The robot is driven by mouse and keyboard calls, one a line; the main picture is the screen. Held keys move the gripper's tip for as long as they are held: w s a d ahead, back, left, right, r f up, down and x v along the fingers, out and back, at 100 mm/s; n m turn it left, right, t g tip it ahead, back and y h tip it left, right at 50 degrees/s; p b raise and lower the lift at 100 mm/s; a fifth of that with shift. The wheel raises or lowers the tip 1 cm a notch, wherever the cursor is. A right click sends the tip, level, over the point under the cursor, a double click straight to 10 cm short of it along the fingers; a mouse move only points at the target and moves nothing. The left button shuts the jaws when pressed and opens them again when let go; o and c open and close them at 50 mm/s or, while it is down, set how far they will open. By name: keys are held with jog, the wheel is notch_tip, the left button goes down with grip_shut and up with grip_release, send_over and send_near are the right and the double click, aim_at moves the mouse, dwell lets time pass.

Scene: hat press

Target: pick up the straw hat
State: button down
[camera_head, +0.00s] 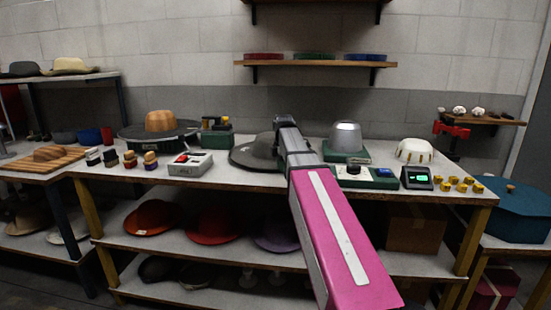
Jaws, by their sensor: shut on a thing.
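My gripper (284,124) is seen from behind at the middle of the workbench. It is at the right side of a dark grey wide-brimmed hat (256,151) and covers part of its crown and brim. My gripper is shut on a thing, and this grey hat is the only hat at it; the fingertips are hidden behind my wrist. I cannot tell whether this hat is straw or whether its brim is clear of the bench. A cream hat (69,66) that could be straw sits on the upper left shelf, far from my gripper.
The workbench (220,178) is crowded. A tan wooden crown block (161,122) on a dark disc and a white box (190,165) stand left. A grey dome (345,137) on a green base and a small display (416,177) stand right. Several hats lie below.

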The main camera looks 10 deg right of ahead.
notch_tip(320, 180, up, 18)
dwell(0.6)
dwell(0.8)
